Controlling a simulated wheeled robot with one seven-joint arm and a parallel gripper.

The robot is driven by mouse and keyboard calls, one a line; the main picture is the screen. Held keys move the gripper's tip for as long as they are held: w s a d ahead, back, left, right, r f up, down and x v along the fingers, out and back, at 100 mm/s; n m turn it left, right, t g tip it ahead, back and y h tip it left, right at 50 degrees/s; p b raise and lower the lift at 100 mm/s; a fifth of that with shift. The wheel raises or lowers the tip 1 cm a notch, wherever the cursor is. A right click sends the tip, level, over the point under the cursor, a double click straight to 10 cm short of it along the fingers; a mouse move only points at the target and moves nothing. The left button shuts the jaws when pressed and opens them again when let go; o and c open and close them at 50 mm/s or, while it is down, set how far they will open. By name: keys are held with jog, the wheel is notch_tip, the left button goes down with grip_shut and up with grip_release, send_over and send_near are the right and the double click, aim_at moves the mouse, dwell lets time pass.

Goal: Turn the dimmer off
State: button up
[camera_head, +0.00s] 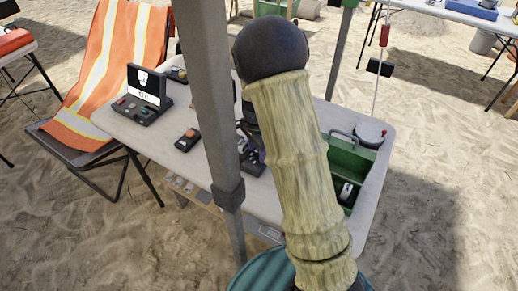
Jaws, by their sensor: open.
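A small dark box with an orange-red top (187,139) lies on the left part of the table (160,150). It could be the dimmer, but it is too small to tell, and I cannot read its setting. A dark console with a lit screen (146,86) and several small buttons stands farther left on the same table. I cannot make out my gripper. A thick, pale, bamboo-like limb with a black ball top (290,150), probably part of my arm, fills the middle and hides part of the table.
A grey pole (212,110) stands in front of the table. A green open box (352,165) and a round grey thing (370,133) are at the table's right. A dark instrument (252,150) is partly hidden. An orange-draped chair (105,70) stands left. Sand at right is clear.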

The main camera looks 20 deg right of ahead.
jog(key=shift+d, duration=0.1)
jog(key=shift+c, duration=0.2)
jog(key=shift+d, duration=0.15)
jog(key=c, duration=1)
